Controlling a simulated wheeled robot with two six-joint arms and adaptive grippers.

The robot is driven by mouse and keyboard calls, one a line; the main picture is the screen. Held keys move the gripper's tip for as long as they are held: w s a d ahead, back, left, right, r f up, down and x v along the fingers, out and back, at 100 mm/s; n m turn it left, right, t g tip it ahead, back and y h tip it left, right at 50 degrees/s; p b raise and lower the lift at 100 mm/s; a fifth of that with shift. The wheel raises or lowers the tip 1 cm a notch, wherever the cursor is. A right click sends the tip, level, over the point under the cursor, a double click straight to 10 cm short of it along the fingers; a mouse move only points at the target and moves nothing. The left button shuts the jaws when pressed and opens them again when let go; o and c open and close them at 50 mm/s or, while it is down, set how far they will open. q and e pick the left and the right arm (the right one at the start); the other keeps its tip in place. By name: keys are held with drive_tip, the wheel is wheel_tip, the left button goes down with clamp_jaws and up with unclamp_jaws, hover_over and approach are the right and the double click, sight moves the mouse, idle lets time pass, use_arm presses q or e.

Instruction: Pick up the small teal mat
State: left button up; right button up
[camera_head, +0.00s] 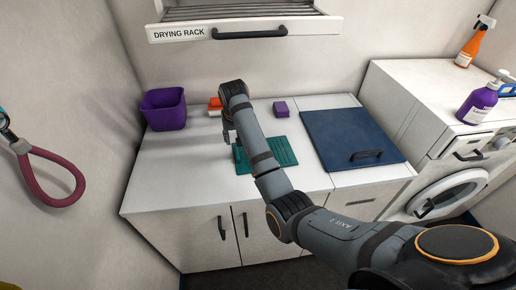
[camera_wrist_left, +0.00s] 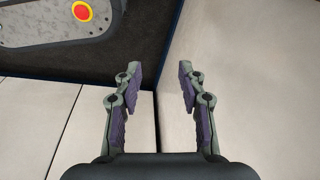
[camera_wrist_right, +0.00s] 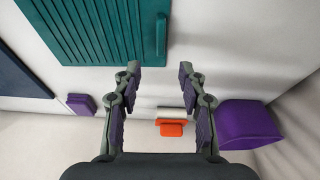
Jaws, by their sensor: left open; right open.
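The small teal mat (camera_head: 281,151) lies flat on the white counter, partly covered by my right arm in the head view. In the right wrist view the ridged teal mat (camera_wrist_right: 85,30) fills the upper left, with a raised bar along its right edge. My right gripper (camera_wrist_right: 160,78) is open and empty, with its fingertips just short of the mat's edge in that view. In the head view the right gripper (camera_head: 230,137) is at the mat's left side. My left gripper (camera_wrist_left: 160,78) is open and empty, away from the counter; the head view does not show it.
A purple bin (camera_head: 163,112), an orange item (camera_head: 214,104) and a purple block (camera_head: 280,108) stand along the counter's back. A dark blue panel with a handle (camera_head: 345,130) lies right of the mat. A drying rack (camera_head: 250,22) hangs above. The counter's front left is clear.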

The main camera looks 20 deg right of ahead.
sight(237, 153)
use_arm(q)
drive_tip(key=s+g, duration=0.1)
drive_tip(key=s, duration=0.9)
use_arm(e)
drive_tip(key=f, duration=0.1)
drive_tip(key=s+f, duration=0.1)
drive_tip(key=f, duration=0.1)
drive_tip(key=shift+p, duration=0.35)
drive_tip(key=shift+w+f, duration=0.7)
drive_tip(key=shift+w, duration=0.05)
drive_tip(key=shift+p+x, duration=0.65)
drive_tip(key=shift+x, duration=0.25)
drive_tip(key=x, duration=0.3)
drive_tip(key=c, duration=0.4)
use_arm(q)
drive_tip(key=shift+t, duration=0.3)
drive_tip(key=w, duration=0.1)
drive_tip(key=w+r, duration=0.1)
drive_tip(key=w, duration=0.1)
drive_tip(key=w+r, duration=0.1)
drive_tip(key=w, duration=0.1)
drive_tip(key=shift+w+a, duration=0.1)
drive_tip(key=shift+w, duration=0.15)
use_arm(e)
clamp_jaws()
